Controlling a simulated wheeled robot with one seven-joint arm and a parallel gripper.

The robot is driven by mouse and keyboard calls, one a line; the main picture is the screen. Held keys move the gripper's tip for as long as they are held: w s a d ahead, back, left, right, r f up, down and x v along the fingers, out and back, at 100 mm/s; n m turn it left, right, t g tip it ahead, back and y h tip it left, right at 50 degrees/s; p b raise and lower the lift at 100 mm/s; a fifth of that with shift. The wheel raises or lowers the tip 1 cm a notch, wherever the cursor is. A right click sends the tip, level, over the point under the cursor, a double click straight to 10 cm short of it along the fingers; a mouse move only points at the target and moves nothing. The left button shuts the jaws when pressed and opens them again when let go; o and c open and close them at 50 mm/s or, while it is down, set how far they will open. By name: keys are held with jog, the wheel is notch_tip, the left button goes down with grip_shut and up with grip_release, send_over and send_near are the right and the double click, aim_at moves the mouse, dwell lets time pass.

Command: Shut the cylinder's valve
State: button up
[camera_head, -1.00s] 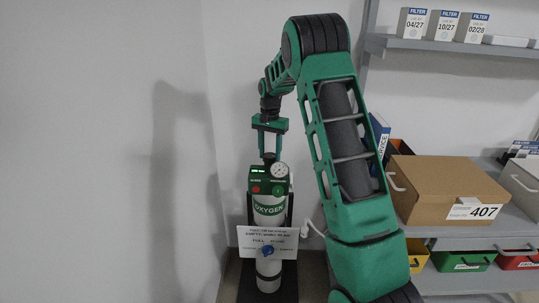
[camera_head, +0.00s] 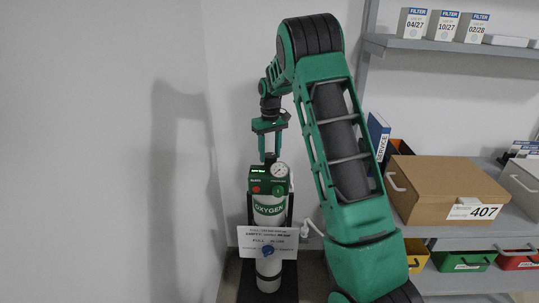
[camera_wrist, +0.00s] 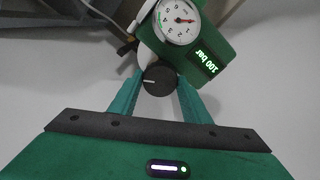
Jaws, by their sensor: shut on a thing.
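The oxygen cylinder (camera_head: 268,228) stands upright against the wall in the head view. On its top is a green valve block with a round pressure gauge (camera_head: 280,169). The black valve knob (camera_wrist: 158,79) with a white mark sits between my two green fingers. My gripper (camera_head: 269,155) points down from above and is shut on this knob. The fingers hide part of the knob in the head view.
A white printed card (camera_head: 267,240) hangs across the cylinder's front. To the right, shelves hold a cardboard box (camera_head: 440,190) labelled 407, coloured bins (camera_head: 463,260) and filter boxes (camera_head: 443,24). Bare wall (camera_head: 100,150) fills the left side.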

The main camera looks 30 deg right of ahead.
jog(key=n, duration=0.5)
jog(key=shift+s+n, duration=0.1)
jog(key=shift+n, duration=0.2)
jog(key=n, duration=0.5)
jog(key=shift+n, duration=0.3)
jog(key=o, duration=0.8)
jog(key=shift+c, duration=0.2)
